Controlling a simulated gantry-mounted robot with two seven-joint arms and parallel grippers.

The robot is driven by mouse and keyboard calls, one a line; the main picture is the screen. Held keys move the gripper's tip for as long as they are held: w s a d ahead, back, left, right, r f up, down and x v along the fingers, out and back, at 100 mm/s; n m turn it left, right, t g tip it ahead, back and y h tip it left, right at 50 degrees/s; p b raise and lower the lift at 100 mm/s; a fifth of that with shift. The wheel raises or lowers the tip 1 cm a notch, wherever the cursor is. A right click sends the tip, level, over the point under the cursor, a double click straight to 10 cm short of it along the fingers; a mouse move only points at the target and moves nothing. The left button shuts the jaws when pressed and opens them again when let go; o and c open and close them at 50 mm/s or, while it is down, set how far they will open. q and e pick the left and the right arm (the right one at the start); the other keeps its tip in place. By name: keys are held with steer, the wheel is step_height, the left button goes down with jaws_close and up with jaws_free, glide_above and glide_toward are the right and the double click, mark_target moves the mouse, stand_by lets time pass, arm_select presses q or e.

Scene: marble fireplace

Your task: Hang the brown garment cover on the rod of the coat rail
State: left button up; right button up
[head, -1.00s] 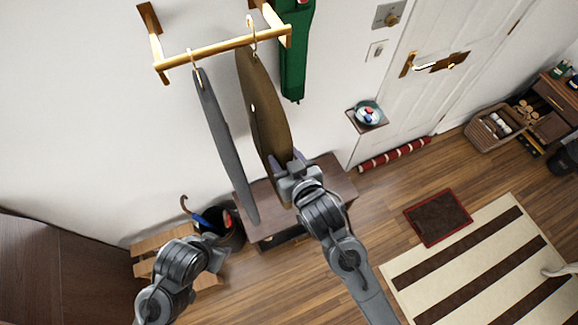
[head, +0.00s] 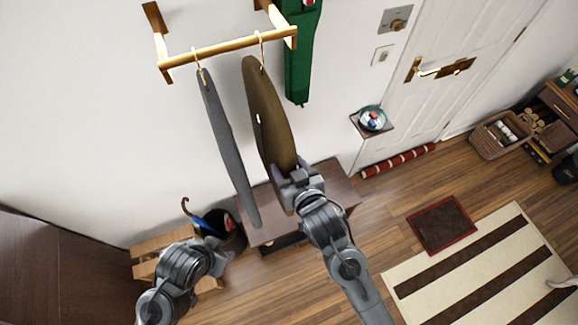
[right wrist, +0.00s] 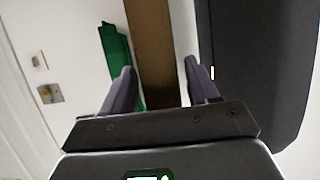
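The brown garment cover (head: 268,115) hangs below the golden rod (head: 225,47) of the coat rail, right of a grey garment cover (head: 228,150). Its hanger hook (head: 261,42) is at the rod and appears to be over it. My right gripper (head: 287,173) is at the cover's lower end. In the right wrist view the brown cover (right wrist: 152,50) passes between the spread fingers (right wrist: 158,82), with a gap showing on each side. My left gripper (head: 222,243) is low at the left, away from the covers; its fingers are unclear.
A green garment (head: 299,60) hangs right of the rail. A brown bench (head: 325,182) stands below. A dark bin with an umbrella (head: 225,232) and a wooden stool (head: 148,262) are near my left arm. A small shelf with a bowl (head: 371,120) is on the wall.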

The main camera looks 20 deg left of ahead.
steer(key=o, duration=0.3)
steer(key=shift+o, duration=0.2)
steer(key=shift+f, duration=0.2)
steer(key=b+v, duration=0.2)
steer(key=v, duration=0.8)
steer(key=s+d+f+m+g+h+p, duration=0.1)
steer(key=s+d+f+g+h+p, duration=0.1)
steer(key=s+d, duration=0.3)
steer(key=s+d+f+m+g+h+p, duration=0.2)
steer(key=s+d+h+p, duration=0.1)
steer(key=d, duration=0.9)
steer(key=s+d+f+m+g+h+p, duration=0.2)
steer(key=s+d+p, duration=0.3)
steer(key=d, duration=0.3)
steer(key=shift+s+d+f+g+h, duration=0.15)
steer(key=shift+s+f+g+h, duration=0.4)
steer(key=shift+s, duration=0.35)
steer(key=shift+r, duration=0.1)
